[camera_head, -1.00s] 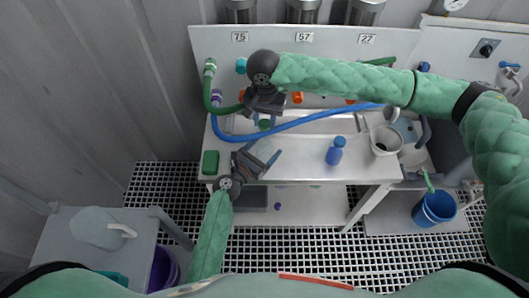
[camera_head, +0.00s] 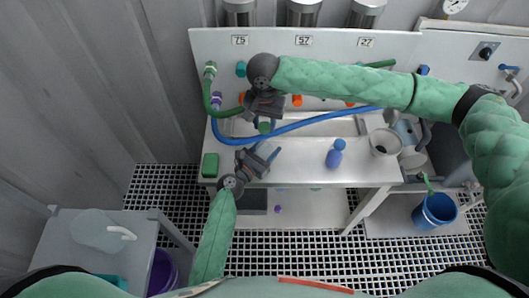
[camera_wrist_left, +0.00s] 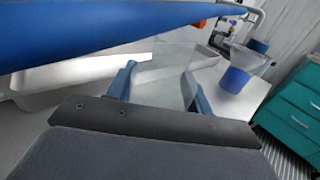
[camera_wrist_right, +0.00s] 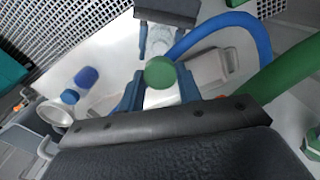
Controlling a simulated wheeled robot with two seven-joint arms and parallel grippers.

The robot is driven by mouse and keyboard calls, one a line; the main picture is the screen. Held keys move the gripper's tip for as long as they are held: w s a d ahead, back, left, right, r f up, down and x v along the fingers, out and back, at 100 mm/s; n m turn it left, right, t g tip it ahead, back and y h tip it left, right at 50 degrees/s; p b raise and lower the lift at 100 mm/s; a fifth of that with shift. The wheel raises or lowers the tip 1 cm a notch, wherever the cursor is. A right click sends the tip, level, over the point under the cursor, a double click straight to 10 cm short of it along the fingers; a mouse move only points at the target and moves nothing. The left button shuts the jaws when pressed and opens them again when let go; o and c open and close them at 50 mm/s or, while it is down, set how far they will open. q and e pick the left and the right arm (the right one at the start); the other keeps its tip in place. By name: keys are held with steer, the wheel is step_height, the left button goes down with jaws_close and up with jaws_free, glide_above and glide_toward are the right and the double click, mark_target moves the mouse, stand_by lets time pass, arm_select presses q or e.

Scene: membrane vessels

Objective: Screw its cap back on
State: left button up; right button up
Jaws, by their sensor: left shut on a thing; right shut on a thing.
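My right gripper (camera_head: 264,118) is shut on a green cap (camera_wrist_right: 160,72), which faces the right wrist camera between the fingertips. The cap (camera_head: 264,127) also shows under the gripper in the head view. My left gripper (camera_head: 259,160) is below it over the worktop's front left, its fingers around a clear vessel. The vessel (camera_wrist_left: 172,75) is see-through and faint in the left wrist view. In the right wrist view the clear vessel (camera_wrist_right: 160,40) shows just beyond the cap. I cannot tell whether cap and vessel touch.
A blue hose (camera_head: 290,127) arches close behind the grippers and crosses the left wrist view. A green block (camera_head: 210,165) lies at the worktop's left edge.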

mark_target(264, 143)
steer(key=shift+f, duration=2.45)
steer(key=shift+f, duration=0.2)
steer(key=shift+f, duration=0.7)
steer(key=shift+f, duration=0.55)
